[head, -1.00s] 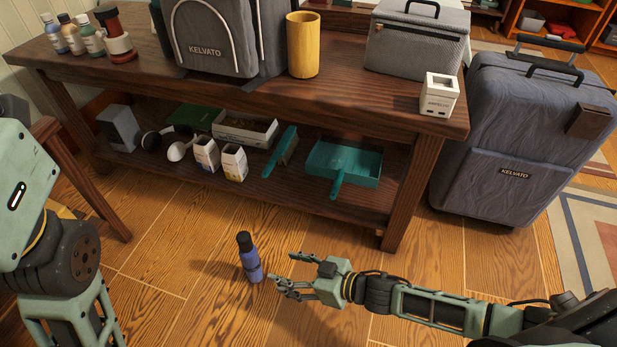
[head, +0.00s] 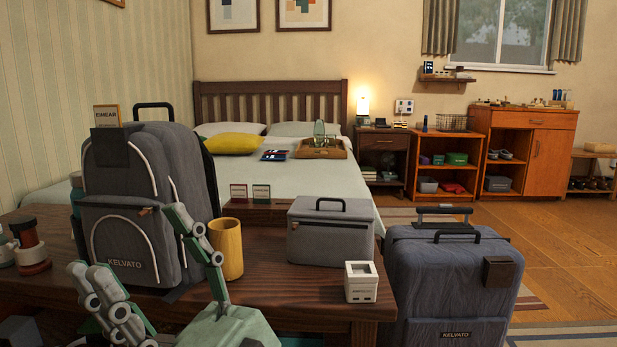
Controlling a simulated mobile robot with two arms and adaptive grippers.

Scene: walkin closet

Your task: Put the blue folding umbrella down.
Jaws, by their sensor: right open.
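My right gripper (head: 128,240) is at the bottom left of the head view, in front of the grey backpack (head: 133,220) on the dark wooden bench. Its fingers are spread wide and point up, with nothing visible between them. I cannot make out the blue folding umbrella in this view; the floor in front of the bench is out of frame. My left gripper is not in view.
The bench (head: 330,300) also holds a yellow cup (head: 226,248), a grey case (head: 331,231) and a white box (head: 361,282). A blue-grey suitcase (head: 440,280) stands right of it. A bed (head: 345,180) lies behind. Open floor is at the right.

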